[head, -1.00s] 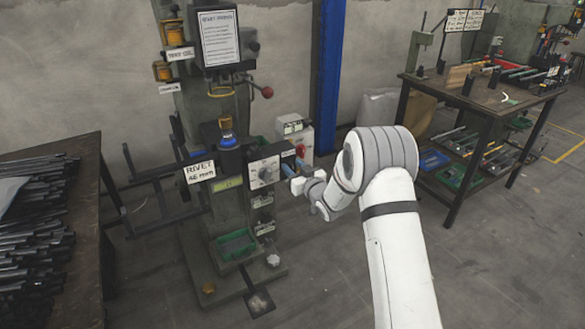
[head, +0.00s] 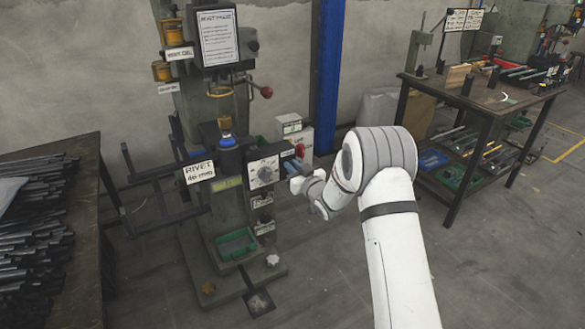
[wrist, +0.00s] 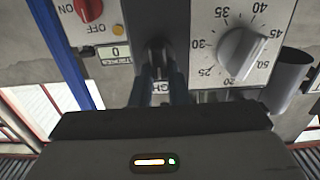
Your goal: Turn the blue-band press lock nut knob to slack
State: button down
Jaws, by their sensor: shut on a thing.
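The rivet press (head: 225,215) with a blue band (head: 227,141) stands left of my arm in the head view. My gripper (wrist: 161,75) is at the right side of its control box, left of the round dial in the wrist view. Its two fingers are shut on a small dark knob (wrist: 157,52), mostly hidden between them. A label behind the fingers is partly covered, so I cannot read it whole. In the head view my gripper (head: 290,172) is small, and its hold on the knob cannot be made out.
The grey dial (wrist: 242,52) with numbers is close beside the fingers, also seen in the head view (head: 264,173). A red ON/OFF switch (wrist: 88,9) is on the other side. A bench (head: 480,90) stands right; a rack of dark bars (head: 35,220) stands left.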

jog(key=n+b, duration=0.5)
jog(key=b, duration=0.3)
jog(key=a+f+n+b, duration=0.1)
jog(key=n+b, duration=0.5)
jog(key=b, duration=0.3)
jog(key=s+f+n+b, duration=0.1)
jog(key=n+b, duration=0.4)
jog(key=b, duration=0.3)
jog(key=shift+a+b, duration=0.25)
jog(key=shift+b, duration=0.05)
jog(key=shift+r+n, duration=0.1)
jog(key=shift+n, duration=0.3)
jog(key=c, duration=1.6)
grip_release()
jog(key=shift+o, duration=1)
jog(key=shift+r, duration=0.15)
jog(key=shift+d, duration=0.1)
